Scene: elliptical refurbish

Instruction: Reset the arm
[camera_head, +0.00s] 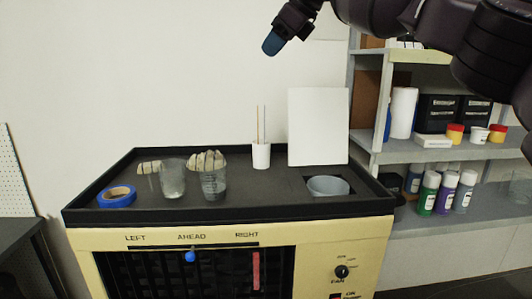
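My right arm comes in from the top right, dark and purplish, and reaches across above the shelf. Its gripper (272,42) hangs at the top middle, pointing down and left, with a blue tip. It is high above the black tray top of the yellow cabinet and touches nothing there. From this angle the fingers overlap, so I cannot tell whether they are open or shut. My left gripper is not in view.
On the black tray (270,203) stand blue tape (117,196), clear cups (172,180), a white cup with sticks (261,155), a white panel (318,125) and a grey bowl (328,186). A shelf (420,150) with bottles stands right. Air above the tray is clear.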

